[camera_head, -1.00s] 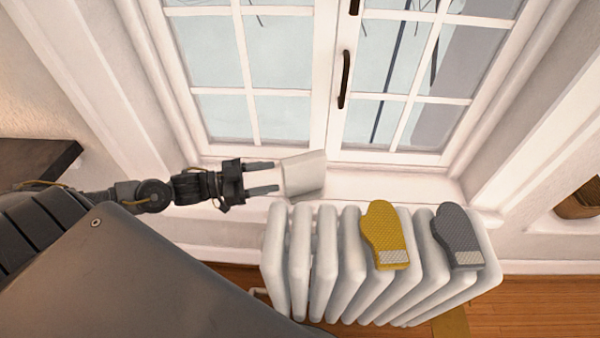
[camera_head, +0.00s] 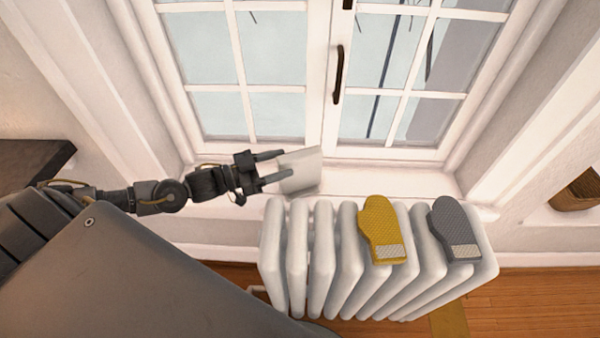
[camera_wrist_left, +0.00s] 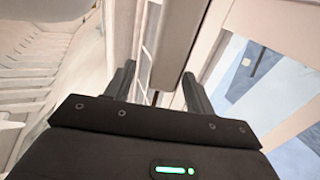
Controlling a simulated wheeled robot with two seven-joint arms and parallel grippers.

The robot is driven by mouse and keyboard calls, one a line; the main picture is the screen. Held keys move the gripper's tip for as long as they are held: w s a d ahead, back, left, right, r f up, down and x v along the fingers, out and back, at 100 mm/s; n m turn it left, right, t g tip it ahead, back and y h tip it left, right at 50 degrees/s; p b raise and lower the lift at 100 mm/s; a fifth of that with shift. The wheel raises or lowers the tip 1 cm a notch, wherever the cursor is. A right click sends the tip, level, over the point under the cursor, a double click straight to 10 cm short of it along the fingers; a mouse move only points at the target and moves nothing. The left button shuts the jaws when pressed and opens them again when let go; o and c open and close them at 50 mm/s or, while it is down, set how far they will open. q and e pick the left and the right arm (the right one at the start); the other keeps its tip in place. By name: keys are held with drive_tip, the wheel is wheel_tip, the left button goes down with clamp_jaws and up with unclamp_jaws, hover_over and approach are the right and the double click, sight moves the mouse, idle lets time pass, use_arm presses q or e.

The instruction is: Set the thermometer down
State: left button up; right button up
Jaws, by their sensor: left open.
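A pale grey, flat, blocky thing, which I take to be the thermometer (camera_head: 300,172), is at the windowsill just left of centre in the head view. I see no scale or dial on it. My left gripper (camera_head: 281,165) is open, with its fingertips at the left end of this thing. In the left wrist view a grey-brown block (camera_wrist_left: 178,42), likely the same thing, reaches down between the two open fingers (camera_wrist_left: 158,72). I cannot tell whether a finger touches it. My right gripper is not in view.
The white windowsill (camera_head: 390,182) is clear to the right. Below it stands a white radiator (camera_head: 322,258) with a yellow mitt (camera_head: 382,228) and a grey mitt (camera_head: 455,228) on top. The window has a dark handle (camera_head: 338,75). A dark shelf (camera_head: 35,160) is at the left.

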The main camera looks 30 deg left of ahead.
sight(296, 155)
use_arm(q)
drive_tip(key=shift+x, duration=2.55)
drive_tip(key=shift+w+a+r, duration=0.1)
drive_tip(key=shift+c, duration=0.4)
clamp_jaws()
